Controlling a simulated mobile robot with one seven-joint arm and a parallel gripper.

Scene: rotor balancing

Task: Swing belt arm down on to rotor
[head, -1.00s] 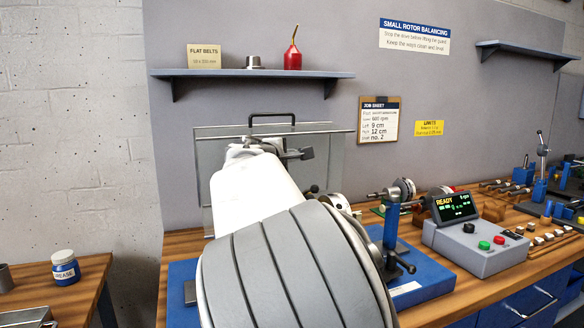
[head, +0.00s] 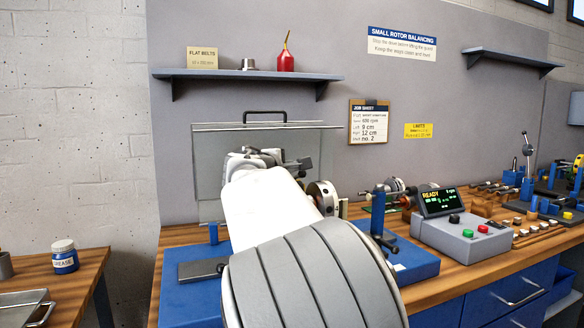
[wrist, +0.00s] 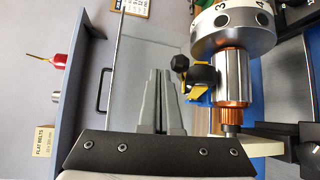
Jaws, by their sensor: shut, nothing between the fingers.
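In the wrist view the rotor (wrist: 230,77) has a bright steel body, copper windings and a numbered pale disc (wrist: 233,32) at one end. A black knob (wrist: 180,63) on a dark and yellow piece, apparently the belt arm (wrist: 199,78), sits beside the rotor's steel body; whether they touch I cannot tell. My gripper (wrist: 160,72) is shut and empty, its tips just left of the knob in that view.
A clear guard panel with a black handle (head: 265,114) stands behind my arm. A control box (head: 462,236) with a lit READY display is to the right. A shelf (head: 245,74) with a red oil can (head: 286,60) is above. A grease jar (head: 64,256) stands at left.

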